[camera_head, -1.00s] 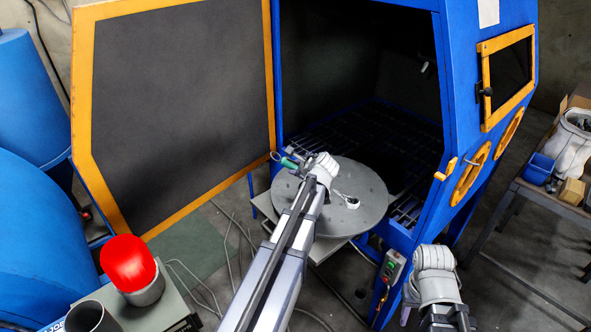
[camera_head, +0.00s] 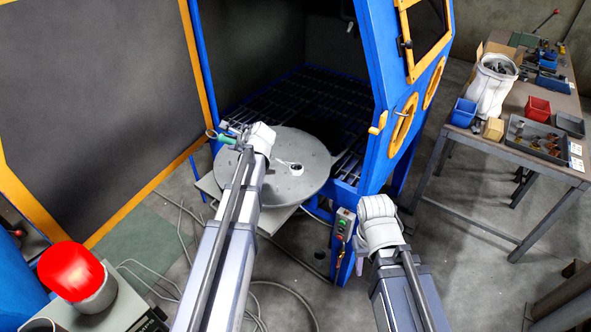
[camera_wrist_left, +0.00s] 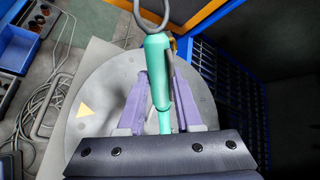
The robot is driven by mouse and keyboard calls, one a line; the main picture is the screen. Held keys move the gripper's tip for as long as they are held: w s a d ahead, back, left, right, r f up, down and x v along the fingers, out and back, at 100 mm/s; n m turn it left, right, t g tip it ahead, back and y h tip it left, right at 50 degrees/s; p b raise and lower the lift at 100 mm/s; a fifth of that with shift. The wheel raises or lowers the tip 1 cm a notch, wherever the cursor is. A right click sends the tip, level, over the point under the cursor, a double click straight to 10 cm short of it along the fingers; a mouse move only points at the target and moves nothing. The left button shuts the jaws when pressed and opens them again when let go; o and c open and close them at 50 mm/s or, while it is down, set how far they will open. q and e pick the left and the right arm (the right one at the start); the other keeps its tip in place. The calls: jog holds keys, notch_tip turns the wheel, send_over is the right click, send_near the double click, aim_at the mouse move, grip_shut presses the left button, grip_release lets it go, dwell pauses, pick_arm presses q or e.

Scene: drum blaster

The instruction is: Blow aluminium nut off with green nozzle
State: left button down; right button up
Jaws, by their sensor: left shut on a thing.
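The green nozzle (camera_wrist_left: 158,75) is held between the two purple fingers of my left gripper (camera_wrist_left: 157,82), which is shut on it. A metal ring shows at its far end. In the head view, the green nozzle (camera_head: 226,139) and left gripper (camera_head: 238,134) are over the far left edge of the grey round turntable (camera_head: 310,185). A small, pale metallic piece (camera_head: 297,169), perhaps the aluminium nut, is near the turntable's middle. The nozzle and gripper hide part of the turntable in the wrist view.
The blue blasting cabinet (camera_head: 357,90) stands open behind the turntable, its orange-edged door (camera_head: 192,65) swung left. A red lamp (camera_head: 70,271) is at lower left. A workbench (camera_head: 520,165) with bins is at right. Cables lie on the floor.

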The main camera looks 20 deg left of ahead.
pick_arm(q)
notch_tip(320, 180, up, 6)
jog(key=p, duration=0.6)
jog(key=shift+r, duration=0.1)
